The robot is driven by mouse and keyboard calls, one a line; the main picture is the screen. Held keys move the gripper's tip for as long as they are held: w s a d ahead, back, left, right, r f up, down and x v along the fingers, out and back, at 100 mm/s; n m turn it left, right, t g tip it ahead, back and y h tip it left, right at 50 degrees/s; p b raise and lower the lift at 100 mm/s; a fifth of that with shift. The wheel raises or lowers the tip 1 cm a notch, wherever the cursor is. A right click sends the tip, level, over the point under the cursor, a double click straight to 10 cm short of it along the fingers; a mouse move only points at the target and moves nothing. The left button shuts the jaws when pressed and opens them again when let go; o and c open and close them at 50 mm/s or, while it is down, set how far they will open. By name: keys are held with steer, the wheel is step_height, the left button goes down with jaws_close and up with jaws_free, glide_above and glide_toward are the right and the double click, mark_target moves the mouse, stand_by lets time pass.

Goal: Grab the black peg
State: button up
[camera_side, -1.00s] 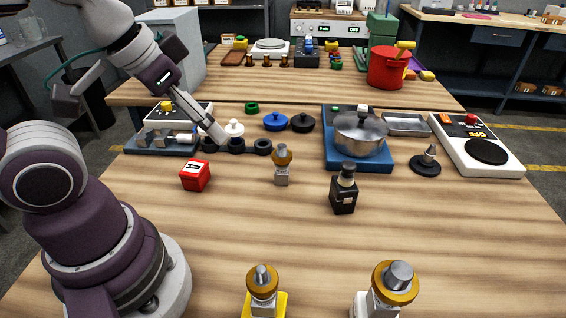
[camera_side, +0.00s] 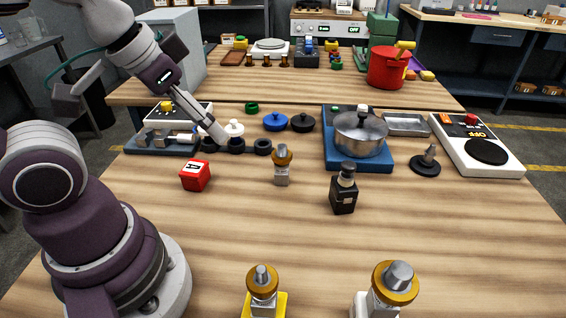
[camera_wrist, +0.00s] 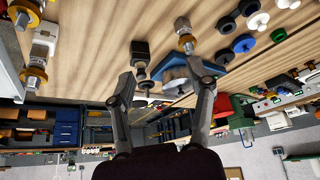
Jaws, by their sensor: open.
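A black block-shaped peg (camera_side: 343,192) with a dark, silver-banded top stands upright on the wooden table, right of centre in the side view. In the wrist view it shows (camera_wrist: 140,50) beyond my left fingertip. My gripper (camera_side: 222,138) is at the left of the table in the side view, by the row of dark rings and well apart from the peg. In the wrist view its two fingers (camera_wrist: 162,78) are spread, with nothing held between them.
A silver peg with a wooden collar (camera_side: 282,168) stands left of the black peg. A red cube (camera_side: 195,176) sits left.

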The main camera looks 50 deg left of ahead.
steer(key=w+a+f+n+y, duration=0.2)
steer(key=w+a+n, duration=0.3)
steer(key=w+a, duration=0.15)
steer(key=n+g+y, duration=0.2)
steer(key=n+y, duration=0.1)
steer(key=n, duration=0.3)
glide_toward(209, 138)
steer(key=w+a+r, duration=0.1)
steer(key=a+r, duration=0.1)
steer(key=x, duration=1)
steer(key=shift+f, duration=0.2)
steer(key=c, duration=0.9)
